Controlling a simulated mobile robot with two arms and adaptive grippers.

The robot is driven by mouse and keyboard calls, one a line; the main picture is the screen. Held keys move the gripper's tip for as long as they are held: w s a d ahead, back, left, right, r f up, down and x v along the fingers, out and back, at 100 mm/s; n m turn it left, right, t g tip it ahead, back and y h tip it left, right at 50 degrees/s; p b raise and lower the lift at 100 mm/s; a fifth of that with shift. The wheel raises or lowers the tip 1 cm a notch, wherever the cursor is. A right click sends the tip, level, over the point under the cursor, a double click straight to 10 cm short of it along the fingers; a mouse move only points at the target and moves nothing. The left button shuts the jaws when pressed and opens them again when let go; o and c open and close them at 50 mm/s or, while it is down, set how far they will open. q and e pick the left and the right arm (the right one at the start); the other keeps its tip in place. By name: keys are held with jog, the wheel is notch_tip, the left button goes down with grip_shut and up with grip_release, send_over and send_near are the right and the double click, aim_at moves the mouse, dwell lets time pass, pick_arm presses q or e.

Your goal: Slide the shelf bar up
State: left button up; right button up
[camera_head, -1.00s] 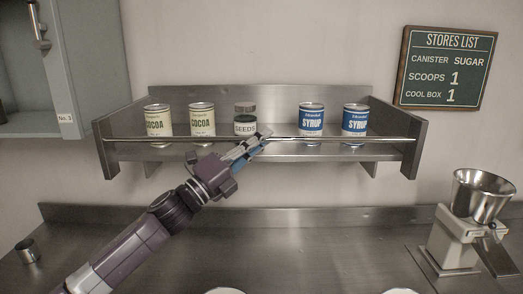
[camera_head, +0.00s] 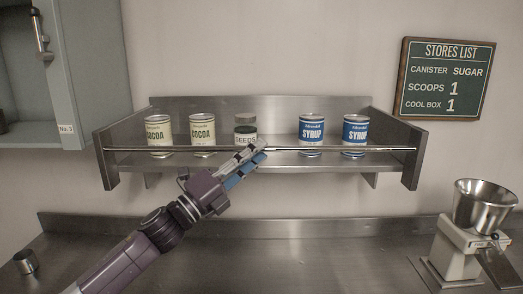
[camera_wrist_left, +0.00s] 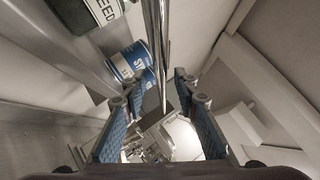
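The shelf bar (camera_head: 330,149) is a thin metal rail across the front of the steel wall shelf, level between its end panels. It passes in front of the lower parts of the cans. My left gripper (camera_head: 257,152) is at the middle of the bar, in front of the seeds jar. In the left wrist view its blue-padded fingers (camera_wrist_left: 162,125) are spread apart, and the bar (camera_wrist_left: 158,50) runs lengthwise into the gap between them. I cannot tell whether a finger touches it. My right gripper is not in view.
On the shelf (camera_head: 285,163) stand cocoa cans (camera_head: 202,135), a seeds jar (camera_head: 245,130) and syrup cans (camera_head: 311,133). Below is a steel counter (camera_head: 330,255) with a metal cup (camera_head: 25,262) at left and a grinder (camera_head: 462,248) at right. A cabinet (camera_head: 85,75) is at upper left.

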pick_arm(q)
jog(key=v, duration=1)
jog(key=shift+r, duration=0.15)
